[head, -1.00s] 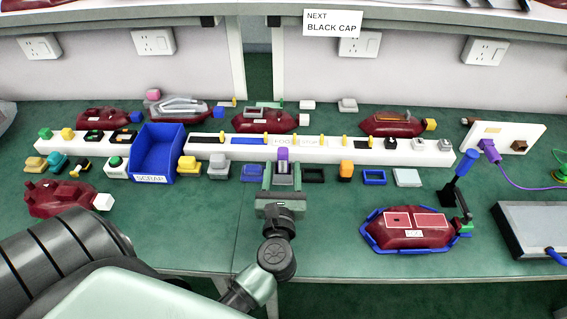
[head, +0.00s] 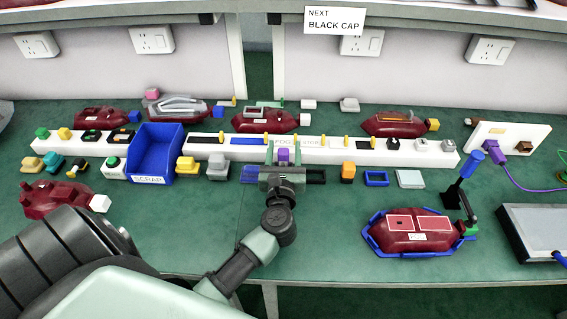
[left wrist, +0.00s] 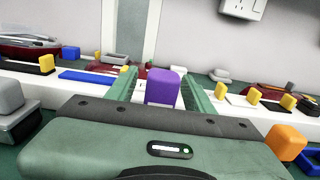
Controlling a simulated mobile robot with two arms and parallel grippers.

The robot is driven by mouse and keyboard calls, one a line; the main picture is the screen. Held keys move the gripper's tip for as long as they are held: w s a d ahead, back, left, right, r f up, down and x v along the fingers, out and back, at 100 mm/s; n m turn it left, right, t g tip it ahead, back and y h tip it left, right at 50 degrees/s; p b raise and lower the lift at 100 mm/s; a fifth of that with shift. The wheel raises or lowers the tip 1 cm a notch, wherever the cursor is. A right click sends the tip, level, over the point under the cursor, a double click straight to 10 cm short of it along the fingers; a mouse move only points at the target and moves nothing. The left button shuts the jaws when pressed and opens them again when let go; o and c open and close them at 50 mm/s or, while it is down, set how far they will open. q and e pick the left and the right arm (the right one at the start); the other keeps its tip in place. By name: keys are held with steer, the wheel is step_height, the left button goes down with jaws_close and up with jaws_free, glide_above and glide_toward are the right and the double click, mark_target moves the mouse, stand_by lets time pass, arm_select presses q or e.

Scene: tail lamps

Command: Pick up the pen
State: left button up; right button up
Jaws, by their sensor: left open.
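I cannot make out a pen for certain in either view. My left gripper (head: 284,157) is open at the middle of the white strip. Its two green fingers stand on either side of a purple block (head: 283,154). In the left wrist view the purple block (left wrist: 163,87) stands between the open fingers (left wrist: 161,80), with gaps at both sides. The gripper body hides the block's lower part. My right gripper is not in view.
A white strip (head: 345,157) with coloured pieces crosses the table. A blue SCRAP bin (head: 181,170) stands left of my gripper. A dark red lamp housing (head: 399,242) sits in a blue frame at the right. The green table front is mostly clear.

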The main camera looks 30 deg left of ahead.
arm_select(q)
jaws_close()
steer(key=shift+r, duration=0.1)
step_height(320, 180, up, 20)
steer(key=p, duration=0.5)
steer(key=shift+p, duration=0.3)
